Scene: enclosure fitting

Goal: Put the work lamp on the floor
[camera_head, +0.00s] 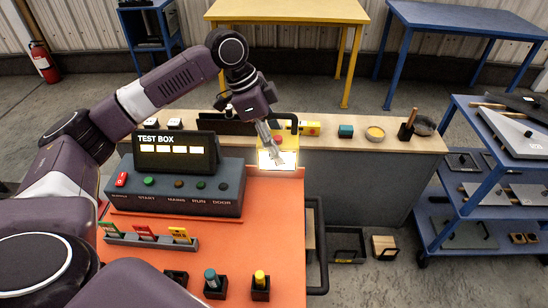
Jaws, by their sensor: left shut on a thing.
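The work lamp (290,158) appears as a bright, lit panel with yellow parts around it, at the far right corner of the orange bench top (260,205). My left gripper (276,154) reaches over from the left and is shut at the lamp, covering part of it. I cannot tell whether the lamp rests on the bench or hangs just above it. The grey floor (370,184) shows beyond the benches and at the right. My right gripper is not in view.
The test box (175,152) stands left of the lamp. A wooden-topped counter (350,143) with small items lies behind. A black handle rail (318,240) edges the bench's right side. Dark bins (346,243) sit on the floor; a blue shelf cart (455,215) stands right.

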